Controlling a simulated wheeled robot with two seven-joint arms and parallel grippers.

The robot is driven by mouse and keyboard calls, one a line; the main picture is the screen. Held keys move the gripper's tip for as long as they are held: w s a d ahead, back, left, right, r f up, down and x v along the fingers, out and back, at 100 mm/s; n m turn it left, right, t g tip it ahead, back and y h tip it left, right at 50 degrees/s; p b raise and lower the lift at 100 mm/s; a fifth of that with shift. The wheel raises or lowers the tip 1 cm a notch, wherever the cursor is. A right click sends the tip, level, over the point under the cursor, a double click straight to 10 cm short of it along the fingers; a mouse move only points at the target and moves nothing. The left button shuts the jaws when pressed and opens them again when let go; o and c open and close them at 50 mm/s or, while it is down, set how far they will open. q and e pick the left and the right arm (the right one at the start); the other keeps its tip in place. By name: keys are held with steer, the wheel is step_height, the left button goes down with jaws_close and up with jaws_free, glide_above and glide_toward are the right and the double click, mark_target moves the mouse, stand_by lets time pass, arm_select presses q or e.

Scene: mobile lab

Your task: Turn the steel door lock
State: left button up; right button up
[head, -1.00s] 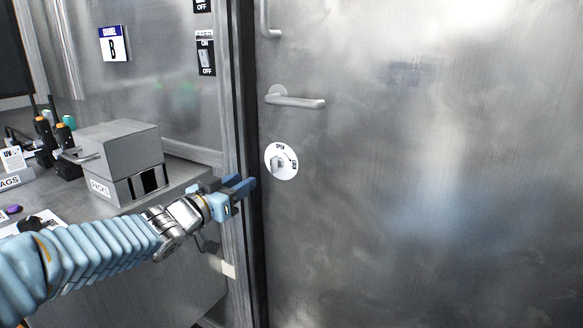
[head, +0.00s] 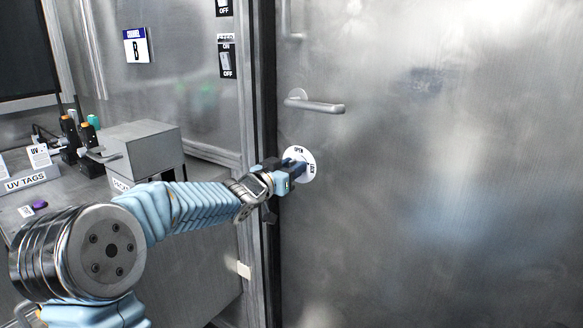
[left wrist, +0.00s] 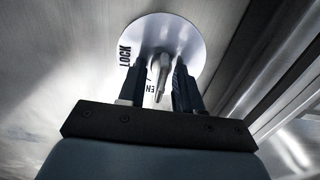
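The steel door's lock is a round white plate (head: 310,163) with a small turning knob (left wrist: 160,68). OPEN is printed at its top and LOCK at its right in the head view. My left gripper (head: 298,167) is at the plate and hides the knob there. In the left wrist view, its two dark fingers (left wrist: 159,82) stand on either side of the knob, with narrow gaps showing. The left gripper looks open around the knob. My right gripper is not in view.
A lever handle (head: 315,104) sticks out of the steel door (head: 450,200) above the lock. The door frame (head: 262,80) runs upright just left of it. A bench with a grey box (head: 143,150) stands at the left.

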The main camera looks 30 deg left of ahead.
arm_select(q)
steer(key=shift+c, duration=0.5)
jaws_close()
